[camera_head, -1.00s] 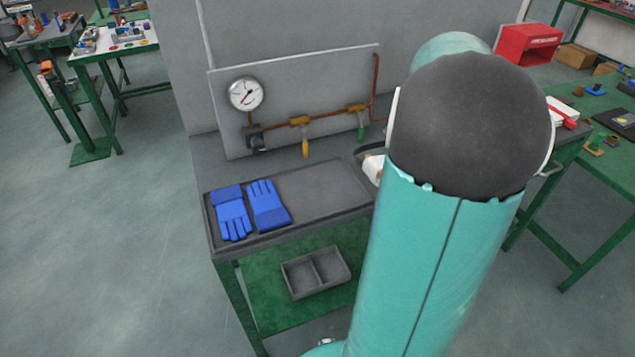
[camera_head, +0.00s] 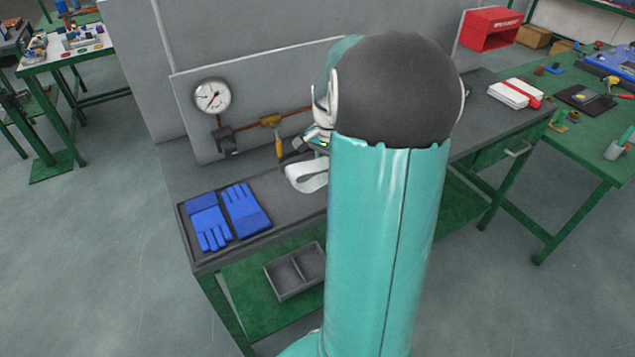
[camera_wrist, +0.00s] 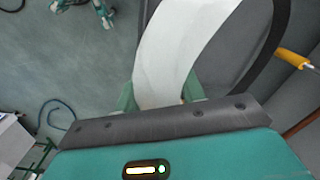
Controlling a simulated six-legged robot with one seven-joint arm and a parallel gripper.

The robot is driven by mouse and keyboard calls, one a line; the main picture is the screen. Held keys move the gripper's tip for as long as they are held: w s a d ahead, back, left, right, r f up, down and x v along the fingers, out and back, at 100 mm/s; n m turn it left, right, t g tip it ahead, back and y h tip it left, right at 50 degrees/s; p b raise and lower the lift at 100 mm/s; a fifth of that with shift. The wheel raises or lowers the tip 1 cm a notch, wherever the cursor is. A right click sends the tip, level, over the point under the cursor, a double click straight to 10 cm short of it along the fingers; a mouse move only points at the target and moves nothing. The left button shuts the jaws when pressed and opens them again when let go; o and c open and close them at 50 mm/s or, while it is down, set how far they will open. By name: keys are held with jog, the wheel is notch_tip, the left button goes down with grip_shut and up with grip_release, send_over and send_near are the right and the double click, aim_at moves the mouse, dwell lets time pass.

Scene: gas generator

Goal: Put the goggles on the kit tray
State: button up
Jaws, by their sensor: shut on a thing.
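The goggles (camera_head: 306,173) show as a pale strap loop beside the left of my arm, over the right part of the kit tray; the lens part is hidden. The kit tray (camera_head: 290,212) is a dark, shallow tray on the workbench, with a pair of blue gloves (camera_head: 226,214) on its left side. My gripper (camera_wrist: 158,96) is shut on the goggles; the white strap (camera_wrist: 185,45) runs up between its green fingers in the wrist view. In the head view my gripper is mostly hidden by my arm. Whether the goggles touch the tray, I cannot tell.
A panel with a gauge (camera_head: 212,96), pipe and yellow-handled valve (camera_head: 278,148) stands behind the tray. A grey two-part bin (camera_head: 296,270) sits on the lower shelf. A white-and-red item (camera_head: 515,94) and a red box (camera_head: 490,28) are at the right.

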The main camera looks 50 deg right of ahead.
jog(key=shift+w+a+f, duration=0.3)
jog(key=shift+w+f, duration=0.15)
jog(key=shift+f, duration=0.15)
jog(key=shift+w+a+f, duration=0.3)
jog(key=shift+w+f, duration=0.1)
jog(key=shift+f, duration=0.2)
jog(key=shift+w+a+f, duration=0.1)
jog(key=shift+w+f, duration=0.05)
jog(key=shift+f, duration=0.8)
jog(key=shift+w+a+f, duration=0.1)
jog(key=shift+f, duration=0.8)
jog(key=shift+f, duration=0.15)
jog(key=o, duration=1)
